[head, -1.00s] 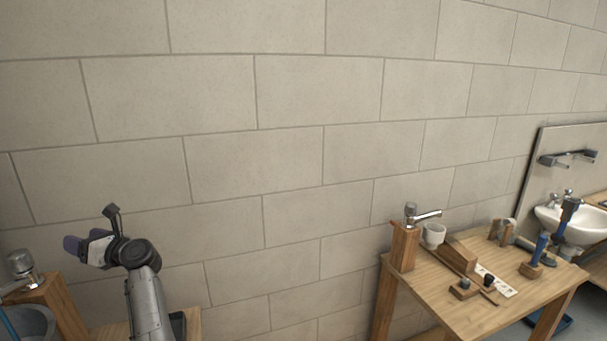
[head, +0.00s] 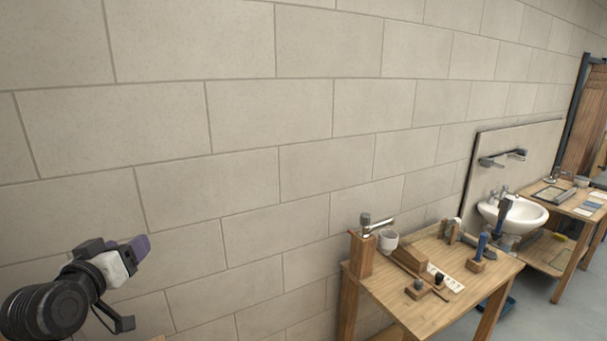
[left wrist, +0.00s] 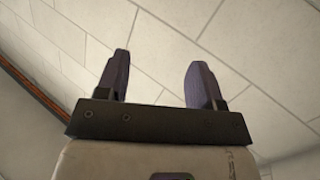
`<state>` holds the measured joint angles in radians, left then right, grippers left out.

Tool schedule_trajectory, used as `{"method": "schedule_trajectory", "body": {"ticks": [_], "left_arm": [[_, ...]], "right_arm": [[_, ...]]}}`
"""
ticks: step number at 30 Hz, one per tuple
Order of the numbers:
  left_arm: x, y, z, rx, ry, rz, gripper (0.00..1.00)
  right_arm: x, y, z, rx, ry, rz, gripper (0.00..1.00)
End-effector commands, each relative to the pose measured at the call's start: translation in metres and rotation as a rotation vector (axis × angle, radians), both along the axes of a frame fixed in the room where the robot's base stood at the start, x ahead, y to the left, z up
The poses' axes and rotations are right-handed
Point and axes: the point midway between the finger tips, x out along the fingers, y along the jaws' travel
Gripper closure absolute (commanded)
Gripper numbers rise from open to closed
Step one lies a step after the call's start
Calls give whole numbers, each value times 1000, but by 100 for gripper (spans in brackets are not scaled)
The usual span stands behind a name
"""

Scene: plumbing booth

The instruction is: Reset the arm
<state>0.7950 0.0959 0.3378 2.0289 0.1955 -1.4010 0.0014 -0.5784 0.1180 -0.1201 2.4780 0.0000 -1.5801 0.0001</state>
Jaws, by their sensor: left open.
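My left gripper (head: 138,250) is at the lower left of the head view, raised in front of the block wall (head: 230,140). In the left wrist view its two purple-grey fingers (left wrist: 158,85) stand apart with nothing between them. Behind the fingers only pale wall shows. My right gripper is in neither view.
A wooden workbench (head: 405,318) stands at the lower right, with a tap on a wooden post (head: 361,255), a white cup (head: 388,241) and blue-handled tools. Beyond it are a white sink (head: 520,214) and another wooden table (head: 582,206). The wall between gripper and bench is bare.

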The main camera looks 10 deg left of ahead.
Motion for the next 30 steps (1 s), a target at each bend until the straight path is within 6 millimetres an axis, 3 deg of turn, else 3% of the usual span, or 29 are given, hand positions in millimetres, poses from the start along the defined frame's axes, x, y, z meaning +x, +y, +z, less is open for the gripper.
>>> {"method": "schedule_trajectory", "body": {"ticks": [1, 6, 11, 18, 24, 30], "left_arm": [[-14, -16, 5, 60, 86, 2, 39], [-60, -62, -24, 195, 284, -9, 39], [-105, -99, -39, 280, 388, -62, 39], [-183, -146, -64, 323, 598, -207, 39], [-258, -166, -90, 312, 834, -306, 39], [-325, -167, -99, 289, 1017, -344, 39]], "right_arm": [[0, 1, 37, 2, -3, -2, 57], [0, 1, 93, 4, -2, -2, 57], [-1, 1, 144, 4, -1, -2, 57], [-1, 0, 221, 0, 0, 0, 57], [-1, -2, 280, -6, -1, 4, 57], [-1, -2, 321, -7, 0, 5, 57]]}}
